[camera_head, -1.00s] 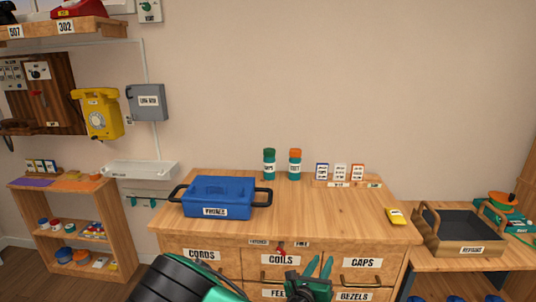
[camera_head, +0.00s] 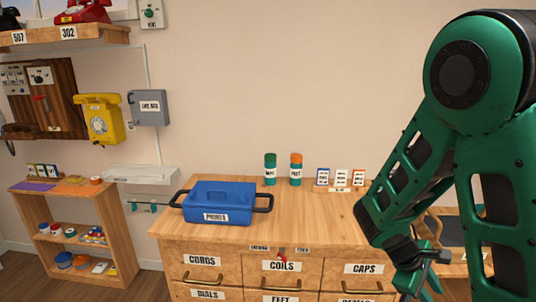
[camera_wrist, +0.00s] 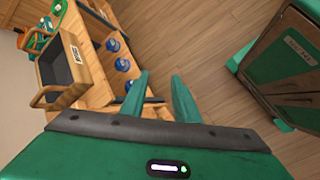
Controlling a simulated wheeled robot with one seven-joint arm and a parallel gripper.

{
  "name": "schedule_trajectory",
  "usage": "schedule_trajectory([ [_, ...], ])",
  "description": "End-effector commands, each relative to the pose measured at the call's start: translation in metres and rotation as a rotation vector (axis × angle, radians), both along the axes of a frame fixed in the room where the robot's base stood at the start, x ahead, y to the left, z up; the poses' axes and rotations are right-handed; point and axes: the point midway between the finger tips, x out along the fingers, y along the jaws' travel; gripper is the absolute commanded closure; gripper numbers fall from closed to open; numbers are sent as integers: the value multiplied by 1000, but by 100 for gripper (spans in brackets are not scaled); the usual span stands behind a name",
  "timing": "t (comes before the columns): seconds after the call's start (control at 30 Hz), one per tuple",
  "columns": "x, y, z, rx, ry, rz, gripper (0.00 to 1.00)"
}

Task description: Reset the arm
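My green arm fills the right side of the head view, raised and bent, with its wrist hanging low in front of the right end of the drawer bench (camera_head: 330,213). My gripper (camera_wrist: 160,84) shows in the wrist view with its two green fingers apart and nothing between them. The fingers point out over the wooden floor (camera_wrist: 185,40) beside a shelf unit.
A blue handled box (camera_head: 218,203), two capped jars (camera_head: 269,170) (camera_head: 296,170) and small cards stand on the bench. A dark-lined tray (camera_wrist: 58,62) is left of my gripper; a green cabinet (camera_wrist: 290,70) is right. A yellow phone (camera_head: 100,120) hangs on the wall.

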Motion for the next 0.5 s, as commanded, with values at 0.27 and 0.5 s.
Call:
schedule_trajectory([
  [0.27,-57,-13,35,216,-149,-406,72],
  [0.5,-105,-12,69,366,-262,-724,72],
])
